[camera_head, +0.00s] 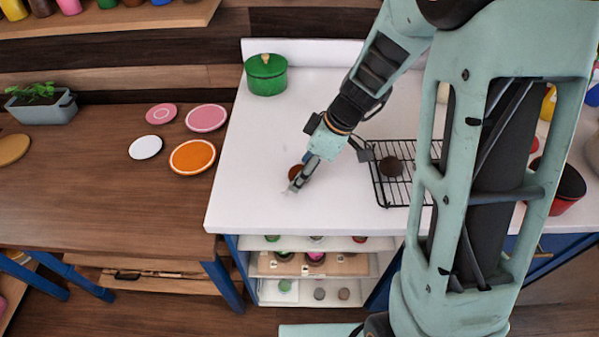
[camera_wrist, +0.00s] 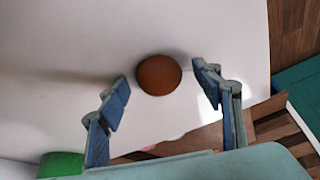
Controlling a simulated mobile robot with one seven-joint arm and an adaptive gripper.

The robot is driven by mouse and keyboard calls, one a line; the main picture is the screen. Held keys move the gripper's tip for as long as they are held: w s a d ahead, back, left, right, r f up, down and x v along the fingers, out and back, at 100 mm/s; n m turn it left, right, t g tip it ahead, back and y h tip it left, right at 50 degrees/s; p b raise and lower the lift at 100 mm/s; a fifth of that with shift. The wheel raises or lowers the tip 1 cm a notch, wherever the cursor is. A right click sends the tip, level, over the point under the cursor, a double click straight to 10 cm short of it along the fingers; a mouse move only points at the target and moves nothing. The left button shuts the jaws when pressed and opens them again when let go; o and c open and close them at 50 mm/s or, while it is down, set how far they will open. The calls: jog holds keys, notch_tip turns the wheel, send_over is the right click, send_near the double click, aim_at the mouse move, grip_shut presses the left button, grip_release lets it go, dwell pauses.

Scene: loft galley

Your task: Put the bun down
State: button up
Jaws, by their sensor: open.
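The bun (camera_head: 296,172) is round and brown and rests on the white counter (camera_head: 260,130), left of the wire rack. In the wrist view the bun (camera_wrist: 159,75) lies between and slightly beyond the fingertips. My gripper (camera_head: 297,180) is low over the counter at the bun and partly hides it in the head view. In the wrist view my gripper (camera_wrist: 163,82) is open, with a gap between each finger and the bun.
A black wire rack (camera_head: 405,185) with a dark round item (camera_head: 391,167) on it stands to the right. A green lidded pot (camera_head: 266,74) stands at the counter's back left. A wooden table (camera_head: 95,200) with several coloured plates adjoins on the left. Counter space around the bun is clear.

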jog(key=shift+c, duration=0.7)
jog(key=c, duration=1.1)
